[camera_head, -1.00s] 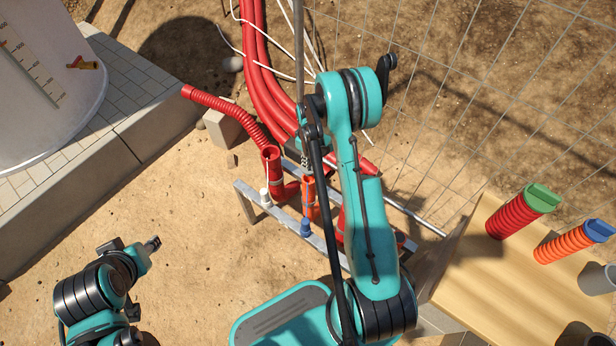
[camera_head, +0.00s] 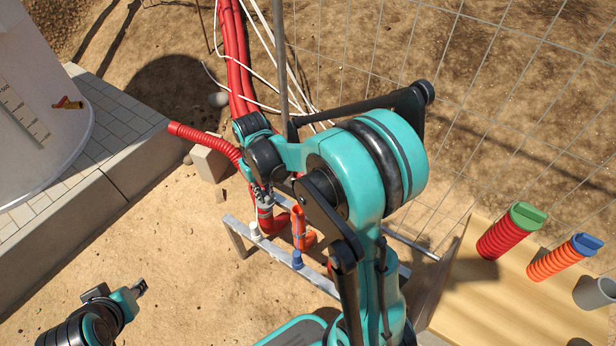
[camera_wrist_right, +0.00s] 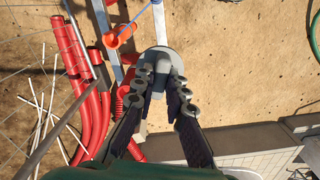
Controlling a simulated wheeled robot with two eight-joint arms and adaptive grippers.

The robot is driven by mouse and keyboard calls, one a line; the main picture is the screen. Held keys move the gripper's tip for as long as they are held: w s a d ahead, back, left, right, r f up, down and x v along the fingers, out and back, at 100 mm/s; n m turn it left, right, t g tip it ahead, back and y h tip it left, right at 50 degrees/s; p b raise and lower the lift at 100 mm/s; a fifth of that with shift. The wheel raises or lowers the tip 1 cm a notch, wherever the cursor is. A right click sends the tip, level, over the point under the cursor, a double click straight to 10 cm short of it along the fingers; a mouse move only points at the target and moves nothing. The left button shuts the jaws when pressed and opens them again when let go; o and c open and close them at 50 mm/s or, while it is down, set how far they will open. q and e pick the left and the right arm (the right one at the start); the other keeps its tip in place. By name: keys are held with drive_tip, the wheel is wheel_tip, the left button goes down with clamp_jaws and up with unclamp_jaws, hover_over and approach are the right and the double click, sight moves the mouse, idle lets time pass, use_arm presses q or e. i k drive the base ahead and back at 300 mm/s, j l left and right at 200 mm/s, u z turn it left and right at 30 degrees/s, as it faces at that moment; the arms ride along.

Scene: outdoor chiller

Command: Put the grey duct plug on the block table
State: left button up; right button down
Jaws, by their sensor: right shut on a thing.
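My right gripper (camera_head: 263,196) is over the back left end of the low metal frame. In the right wrist view its fingers (camera_wrist_right: 162,86) are shut on the grey duct plug (camera_wrist_right: 160,56), a round grey disc with a raised grip. In the head view the plug cannot be made out clearly by the arm. The block table (camera_head: 480,305), a light wooden top, stands at the right, well away from this gripper. My left gripper (camera_head: 139,288) is low at the left over bare sand; its jaw opening is too small to judge.
On the table stand a red duct with green plug (camera_head: 508,233), an orange duct with blue plug (camera_head: 562,259) and an open grey duct (camera_head: 595,292). The metal frame (camera_head: 237,241) holds duct ends and a blue plug (camera_head: 297,259). Wire mesh fence (camera_head: 470,110) runs behind.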

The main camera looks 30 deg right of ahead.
sight(495, 317)
drive_tip(key=k+l, duration=0.3)
drive_tip(key=k, duration=0.2)
drive_tip(key=k+l+u, duration=0.1)
drive_tip(key=k+l, duration=0.15)
drive_tip(key=k, duration=0.2)
drive_tip(key=k+l, duration=0.25)
drive_tip(key=k, duration=0.25)
drive_tip(key=k+l+u, duration=0.1)
drive_tip(key=k+l, duration=0.15)
drive_tip(key=k, duration=0.25)
